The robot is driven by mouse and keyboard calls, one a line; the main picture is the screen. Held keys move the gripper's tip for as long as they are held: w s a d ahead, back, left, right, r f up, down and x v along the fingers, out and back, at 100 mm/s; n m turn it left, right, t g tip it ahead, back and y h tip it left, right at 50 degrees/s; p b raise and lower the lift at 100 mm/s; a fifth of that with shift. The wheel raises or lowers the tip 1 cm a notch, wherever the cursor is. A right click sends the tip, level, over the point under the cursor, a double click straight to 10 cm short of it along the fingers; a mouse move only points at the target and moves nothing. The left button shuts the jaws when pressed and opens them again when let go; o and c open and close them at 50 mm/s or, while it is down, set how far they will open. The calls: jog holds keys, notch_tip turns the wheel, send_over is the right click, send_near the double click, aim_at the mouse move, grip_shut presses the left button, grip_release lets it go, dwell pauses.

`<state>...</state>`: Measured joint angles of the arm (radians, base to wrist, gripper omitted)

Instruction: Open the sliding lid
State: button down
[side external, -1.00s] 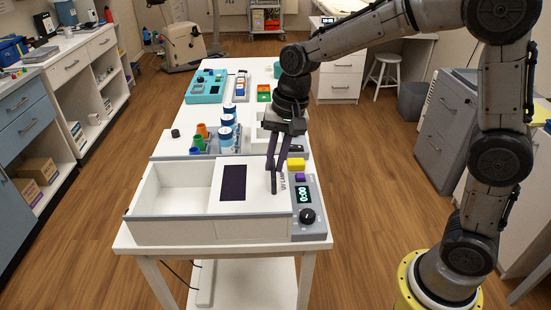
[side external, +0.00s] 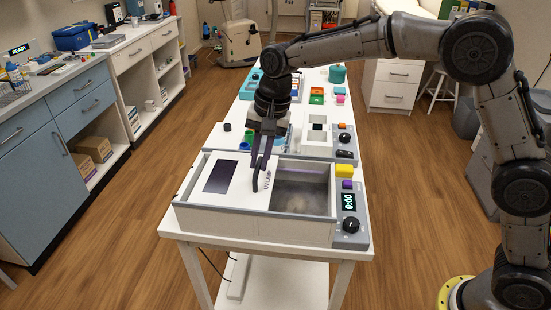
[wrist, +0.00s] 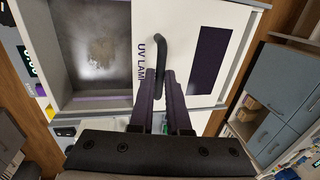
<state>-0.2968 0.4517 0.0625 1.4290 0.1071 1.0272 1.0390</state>
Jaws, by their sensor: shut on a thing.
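The box (side external: 255,225) stands at the front of the table. Its sliding lid (side external: 246,172) is a white panel with a dark window and the letters "UV LAMP", and it lies over the left part of the box. The right compartment (side external: 303,192) is uncovered and shows a grey, stained floor. My gripper (side external: 259,172) points down at the lid's right edge. In the wrist view, my gripper (wrist: 161,78) is shut on the lid's dark bar handle (wrist: 161,48), and the open compartment (wrist: 95,45) lies to its left.
A control panel (side external: 349,215) with a 0:00 display, a black knob and a yellow block adjoins the box on the right. Behind it stand a white tray unit (side external: 318,135), blue and green containers (side external: 247,137), and coloured blocks further back.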

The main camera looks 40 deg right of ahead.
jog(key=shift+w+r, duration=0.1)
jog(key=shift+r, duration=0.05)
jog(key=c, duration=0.9)
grip_release()
jog(key=r, duration=0.4)
jog(key=s+d+r, duration=0.1)
jog(key=r, duration=0.4)
jog(key=s+d+r, duration=0.1)
jog(key=r, duration=0.3)
jog(key=shift+r, duration=0.2)
